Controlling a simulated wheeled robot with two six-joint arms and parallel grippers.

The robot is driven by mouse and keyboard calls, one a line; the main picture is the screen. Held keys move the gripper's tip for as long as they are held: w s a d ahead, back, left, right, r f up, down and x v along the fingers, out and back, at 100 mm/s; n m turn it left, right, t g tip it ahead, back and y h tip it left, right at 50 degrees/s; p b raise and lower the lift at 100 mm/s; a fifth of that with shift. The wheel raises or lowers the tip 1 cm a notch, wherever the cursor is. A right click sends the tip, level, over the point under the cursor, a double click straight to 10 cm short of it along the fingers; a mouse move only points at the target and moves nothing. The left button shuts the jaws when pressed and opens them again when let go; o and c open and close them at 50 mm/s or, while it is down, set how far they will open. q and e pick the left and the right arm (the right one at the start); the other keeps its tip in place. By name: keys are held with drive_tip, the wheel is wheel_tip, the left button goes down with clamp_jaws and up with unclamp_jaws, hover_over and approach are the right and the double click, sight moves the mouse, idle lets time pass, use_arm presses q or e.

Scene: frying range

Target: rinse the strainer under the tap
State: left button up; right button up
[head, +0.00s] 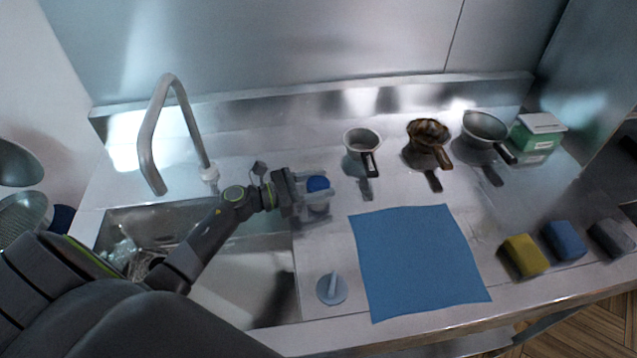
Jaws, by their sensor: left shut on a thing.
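The grey tap (153,150) arches over the sink (235,295) at the left. My left gripper (320,190) is right of the tap, over the counter just past the sink's right edge. It is shut on a small round blue thing (318,184), mostly hidden between the fingers; I cannot tell what it belongs to. A bowl with a mesh-like surface (22,216) at the far left edge may be a strainer, partly cut off and behind my arm. My right gripper is not in view.
A small pot (362,141), a browned pan (428,131) and a grey pan (485,126) stand at the back. A green box (533,137) is right of them. A blue cloth (415,262), yellow sponge (524,256) and round grey-blue piece (332,289) lie in front.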

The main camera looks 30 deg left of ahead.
use_arm(q)
drive_tip(key=n+t+y+p, duration=0.1)
drive_tip(key=n+t+y, duration=0.1)
drive_tip(key=n+y, duration=0.1)
drive_tip(key=shift+d+r+t+y, duration=0.1)
drive_tip(key=shift+t+y, duration=0.3)
drive_tip(key=shift+y, duration=0.2)
drive_tip(key=shift+n+t+y+p, duration=0.8)
drive_tip(key=shift+n+y, duration=1)
drive_tip(key=shift+y, duration=0.7)
drive_tip(key=o, duration=1)
drive_tip(key=shift+s, duration=0.15)
